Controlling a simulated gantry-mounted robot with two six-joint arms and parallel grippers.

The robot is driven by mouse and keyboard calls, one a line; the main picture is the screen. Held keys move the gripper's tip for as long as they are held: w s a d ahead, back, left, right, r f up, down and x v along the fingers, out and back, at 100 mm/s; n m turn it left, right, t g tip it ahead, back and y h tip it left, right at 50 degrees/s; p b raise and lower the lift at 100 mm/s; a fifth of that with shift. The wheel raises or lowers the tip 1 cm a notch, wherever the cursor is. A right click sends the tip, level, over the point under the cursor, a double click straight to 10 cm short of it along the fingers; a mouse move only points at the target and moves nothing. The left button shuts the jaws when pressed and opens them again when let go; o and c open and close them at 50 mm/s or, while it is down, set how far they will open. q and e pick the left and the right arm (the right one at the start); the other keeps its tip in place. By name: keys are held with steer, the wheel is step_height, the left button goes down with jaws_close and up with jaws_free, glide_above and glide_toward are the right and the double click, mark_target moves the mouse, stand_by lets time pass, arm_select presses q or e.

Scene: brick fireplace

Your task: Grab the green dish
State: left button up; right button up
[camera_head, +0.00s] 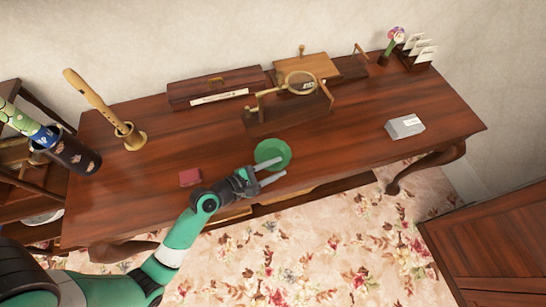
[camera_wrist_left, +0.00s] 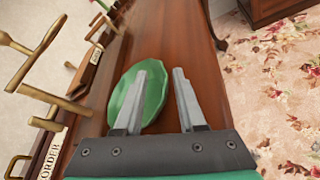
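The green dish (camera_head: 272,153) sits on the wooden table near its front edge in the head view. It also shows in the left wrist view (camera_wrist_left: 128,92), partly hidden behind one finger. My left gripper (camera_head: 277,171) is open and empty, with one finger over the dish and the other on its near side, toward the table edge. In the left wrist view its fingers (camera_wrist_left: 168,85) are spread apart. I cannot tell whether a finger touches the dish. My right gripper is not in view.
The wooden table (camera_head: 340,140) has free room right of the dish. A red box (camera_head: 190,177) lies left of my gripper. A magnifier stand (camera_head: 290,108) is behind the dish, and a grey box (camera_head: 404,126) lies to the right. A recorder stand (camera_head: 130,136) is at the left.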

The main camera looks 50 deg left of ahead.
arm_select(q)
steer(key=shift+c, duration=0.2)
jaws_close()
stand_by(1.2)
